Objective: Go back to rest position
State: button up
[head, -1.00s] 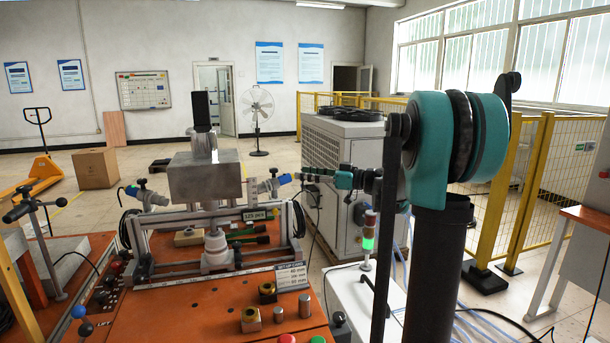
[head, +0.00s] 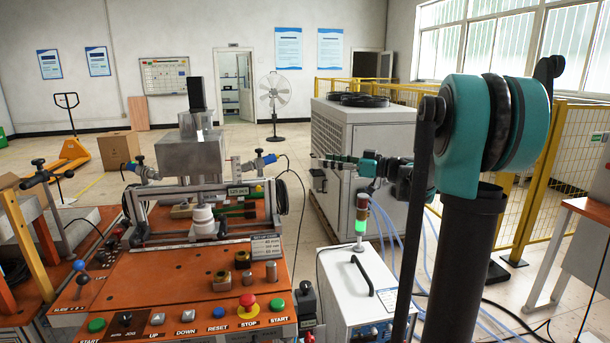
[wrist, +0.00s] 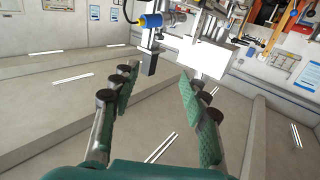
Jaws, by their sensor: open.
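My gripper (head: 322,160) is at the end of my teal and black arm, right of the orange-topped machine (head: 170,265) in the head view. In the wrist view my gripper (wrist: 155,88) shows two green-padded fingers spread apart with nothing between them. In the head view a clear gap shows between the fingertips and the blue connector (head: 264,160) on the right of the metal block (head: 190,155). The wrist picture is upside down, with machine parts at its top, beyond the fingers.
A large grey cabinet (head: 385,128) stands behind my arm. A white box (head: 365,305) with a black handle and a green-lit signal lamp (head: 361,226) stand below the gripper. Yellow fencing (head: 575,150) is on the right. Open floor lies beyond the machine.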

jog(key=s+a+f+m+g+h, duration=0.1)
jog(key=s+f+m+g+h, duration=0.4)
jog(key=s+f, duration=1.4)
jog(key=s+d+f+m+t+h, duration=0.1)
jog(key=s+d+f+m+h, duration=0.6)
jog(key=s+d+f+h, duration=0.4)
notch_tip(320, 180, down, 3)
jog(key=shift+s+d+f+m, duration=0.2)
jog(key=shift+s+d+m, duration=0.1)
jog(key=shift+s, duration=0.85)
